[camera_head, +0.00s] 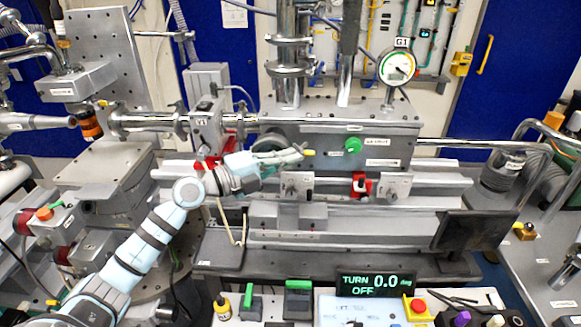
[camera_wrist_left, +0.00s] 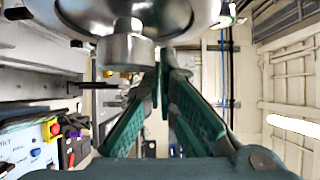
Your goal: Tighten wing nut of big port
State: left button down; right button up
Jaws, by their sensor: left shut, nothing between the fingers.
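My left gripper (camera_head: 300,154) reaches in front of the long grey chamber (camera_head: 390,150), its fingers pointing right and closed together with nothing between them. In the left wrist view the green-padded fingers (camera_wrist_left: 165,85) meet at their tips. A large round shiny metal part (camera_wrist_left: 140,15), possibly the big port, fills the top of that view, with a short metal cylinder (camera_wrist_left: 125,50) below it, left of the fingers. In the head view my gripper and wrist cover part of the round flange (camera_head: 264,143). I cannot make out the wing nut. My right gripper is not in view.
A green knob (camera_head: 352,146) is on the chamber front, right of my fingertips. A red clamp part (camera_head: 361,185) sits on the rail below. A gauge marked G1 (camera_head: 397,68) stands above. A display (camera_head: 375,284) reads TURN 0.0 deg OFF, above the control box (camera_head: 345,308).

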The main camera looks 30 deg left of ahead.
pick_arm(q)
jog(key=shift+w+d+r, duration=0.1)
jog(key=shift+d+r, duration=0.05)
jog(key=shift+d, duration=0.05)
jog(key=m+g+h+b, duration=0.1)
jog(key=h+b, duration=0.1)
jog(key=b, duration=0.1)
jog(key=shift+w+a+m+g, duration=0.35)
jog(key=shift+m+g, duration=0.05)
dwell(0.8)
jog(key=shift+s+a, duration=0.1)
